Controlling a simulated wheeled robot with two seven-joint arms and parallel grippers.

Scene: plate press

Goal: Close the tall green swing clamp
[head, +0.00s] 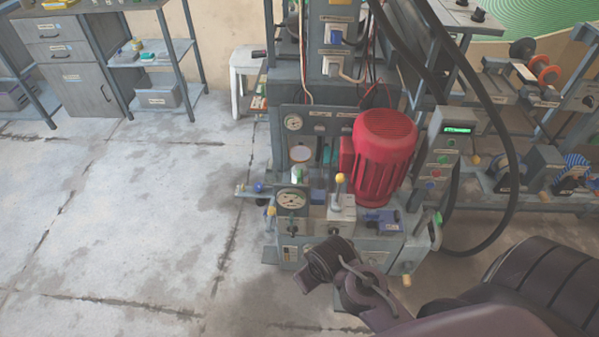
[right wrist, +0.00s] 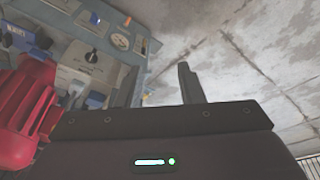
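My right gripper (right wrist: 160,76) is open in the right wrist view, its two dark fingers apart with only floor visible between them. In the head view my right wrist hangs in front of the low front edge of the grey press machine (head: 312,252); the fingertips cannot be made out there. I cannot make out a tall green swing clamp for sure. A small green and white part (head: 297,174) stands above the gauge, and a green-tipped part (head: 438,217) is at the machine's right edge. My left gripper is not in view.
A red motor (head: 384,155) sits on the machine, also at the left of the right wrist view (right wrist: 25,110). A yellow-knobbed lever (head: 339,182) stands beside a round gauge (head: 291,200). A black hose (head: 508,165) loops at right. The floor at left is clear.

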